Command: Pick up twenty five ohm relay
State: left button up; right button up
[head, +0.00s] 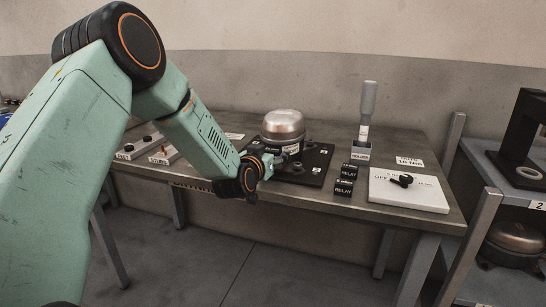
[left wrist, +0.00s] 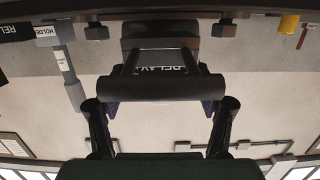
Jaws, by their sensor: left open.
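My left gripper (head: 272,163) reaches in from the left, low over the bench beside the steel compressor (head: 284,127). In the left wrist view, which is upside down, the left gripper (left wrist: 160,118) has its fingers spread wide. A black block with white RELAY lettering (left wrist: 180,70) shows centrally beyond the fingers, partly hidden by a dark bar. I see no gripper contact with it. In the head view two black relays, a far one (head: 349,171) and a near one (head: 343,187), stand right of the compressor pallet. Their ohm values are too small to read. My right gripper is out of view.
The compressor stands on a black pallet (head: 312,170). A grey holder (head: 360,150) with an upright tool (head: 367,100) is behind the relays. A white board (head: 425,194) with a black knob lies at right. A shelf rack stands beyond the bench's right end.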

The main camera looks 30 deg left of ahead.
pick_arm(q)
jog(key=shift+s+r, duration=0.1)
jog(key=shift+s, duration=0.1)
jog(key=c, duration=0.3)
jog(key=shift+w, duration=0.15)
jog(key=c, duration=0.9)
jog(key=shift+c, duration=0.2)
jog(key=shift+r, duration=0.1)
notch_tip(320, 180, up, 18)
jog(key=p, duration=0.5)
